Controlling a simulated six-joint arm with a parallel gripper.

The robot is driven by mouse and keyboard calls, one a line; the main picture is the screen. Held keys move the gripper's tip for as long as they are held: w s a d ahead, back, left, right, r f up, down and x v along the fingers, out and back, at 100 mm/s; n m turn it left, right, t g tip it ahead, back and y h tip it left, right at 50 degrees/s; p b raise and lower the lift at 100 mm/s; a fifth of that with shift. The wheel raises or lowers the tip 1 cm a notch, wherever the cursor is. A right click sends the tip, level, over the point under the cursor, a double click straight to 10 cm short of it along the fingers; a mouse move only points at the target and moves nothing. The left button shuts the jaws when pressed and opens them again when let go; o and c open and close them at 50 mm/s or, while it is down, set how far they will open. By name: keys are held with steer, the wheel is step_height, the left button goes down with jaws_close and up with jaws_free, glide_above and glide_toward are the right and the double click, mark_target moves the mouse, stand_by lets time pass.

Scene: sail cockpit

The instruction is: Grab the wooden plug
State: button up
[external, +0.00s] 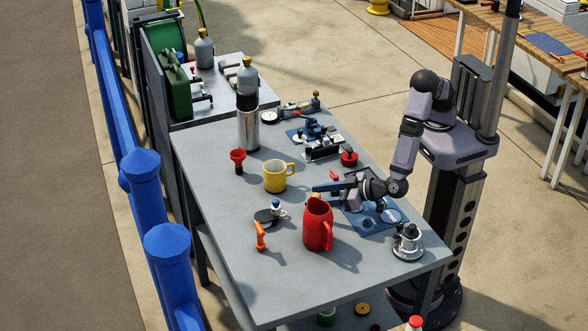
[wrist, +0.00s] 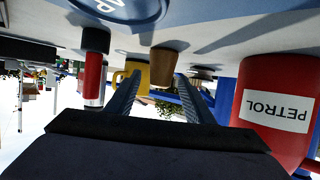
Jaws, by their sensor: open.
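The wooden plug (wrist: 168,62) is a brown tapered piece in the wrist view, which is upside down. It stands on the table between the far ends of my finger lines, nearer the right finger. My gripper (wrist: 159,80) is open, with nothing held. I cannot tell whether the fingertips reach beside the plug or stop short of it. In the external view my gripper (external: 326,190) is low over the table, behind the red jug, and a small part of the plug (external: 316,196) seems to show there, mostly hidden.
The red petrol jug (external: 318,225) stands close by and also shows at right in the wrist view (wrist: 275,110). A yellow mug (external: 276,177) is beyond the fingers. A blue mat (external: 365,222) lies under my arm. An orange-handled tool (external: 260,236) and metal winch (external: 408,243) stand nearer the front.

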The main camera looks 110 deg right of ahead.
steer(key=shift+w+d+f, duration=0.25)
steer(key=shift+w+d, duration=0.1)
steer(key=shift+w, duration=0.05)
steer(key=c, duration=1.1)
steer(key=shift+r, duration=0.15)
